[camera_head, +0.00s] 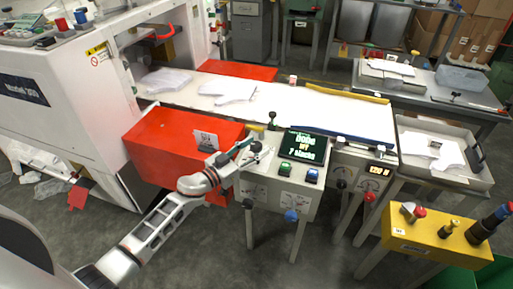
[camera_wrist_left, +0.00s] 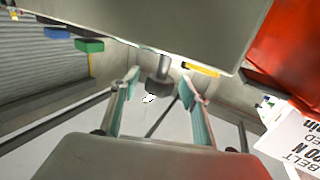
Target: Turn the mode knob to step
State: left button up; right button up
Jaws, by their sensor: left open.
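The grey control console (camera_head: 262,188) carries a dark screen (camera_head: 307,146) with a yellow word that looks like OFF. In the left wrist view a dark knob (camera_wrist_left: 158,85) shows between and beyond my fingertips, with a gap on both sides. My left gripper (camera_head: 254,152) is open and empty over the console's left edge; its fingers also show in the wrist view (camera_wrist_left: 160,92). Any step marking is too small to read. My right gripper is not in view.
A green button (camera_head: 285,169) and a blue button (camera_head: 312,176) sit at the console's front. A red box (camera_head: 170,145) with a sign (camera_head: 205,141) is left of it. A conveyor (camera_head: 330,112) runs behind. A yellow box (camera_head: 430,240) with knobs stands at the right.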

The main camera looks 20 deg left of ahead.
pick_arm(q)
jog(key=shift+w+d, duration=0.2)
jog(key=shift+w, duration=0.1)
jog(key=c, duration=1.1)
